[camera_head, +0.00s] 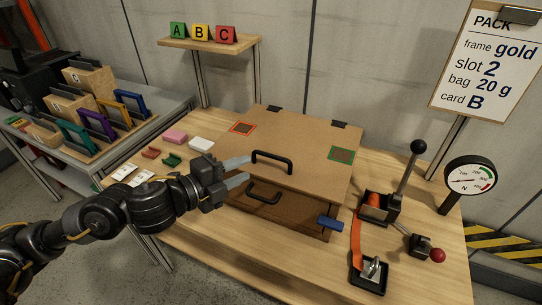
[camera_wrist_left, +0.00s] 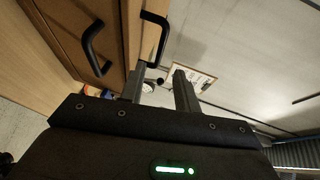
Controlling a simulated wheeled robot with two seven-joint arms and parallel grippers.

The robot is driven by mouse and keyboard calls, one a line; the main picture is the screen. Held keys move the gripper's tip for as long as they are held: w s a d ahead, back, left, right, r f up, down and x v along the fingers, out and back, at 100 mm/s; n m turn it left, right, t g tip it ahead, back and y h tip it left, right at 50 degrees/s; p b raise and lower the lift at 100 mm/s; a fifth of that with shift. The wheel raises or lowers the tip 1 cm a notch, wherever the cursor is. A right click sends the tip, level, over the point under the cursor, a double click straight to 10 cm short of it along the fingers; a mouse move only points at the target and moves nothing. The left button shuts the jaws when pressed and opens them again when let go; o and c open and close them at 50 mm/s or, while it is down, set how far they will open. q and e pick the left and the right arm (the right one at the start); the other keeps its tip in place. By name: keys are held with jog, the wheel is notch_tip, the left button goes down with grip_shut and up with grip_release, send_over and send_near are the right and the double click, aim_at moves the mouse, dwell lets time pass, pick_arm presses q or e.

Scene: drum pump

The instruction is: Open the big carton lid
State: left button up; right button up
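The big carton (camera_head: 232,193) is a brown box on the wooden table, its lid (camera_head: 290,138) lying flat and shut. A black handle (camera_head: 272,157) stands on the lid near its front edge, and a second black handle (camera_head: 262,193) is on the front face. My left gripper (camera_head: 240,170) is open, its two grey fingers pointing right at the carton's front left, close to the lid handle. In the left wrist view the lid handle (camera_wrist_left: 163,35) shows ahead of the open fingers (camera_wrist_left: 158,85), with nothing visibly held. The front handle (camera_wrist_left: 91,45) is left of them. My right gripper is not in view.
A lever unit (camera_head: 385,203), a dial gauge (camera_head: 470,177) and an orange strap (camera_head: 356,235) stand right of the carton. A blue tab (camera_head: 330,224) sticks out at its front right.

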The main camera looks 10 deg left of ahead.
aim_at(270, 157)
pick_arm(q)
jog(key=x, duration=0.8)
jog(key=shift+w+d, duration=0.25)
jog(key=shift+w, duration=0.05)
jog(key=shift+p+x, duration=0.3)
jog(key=shift+x, duration=0.5)
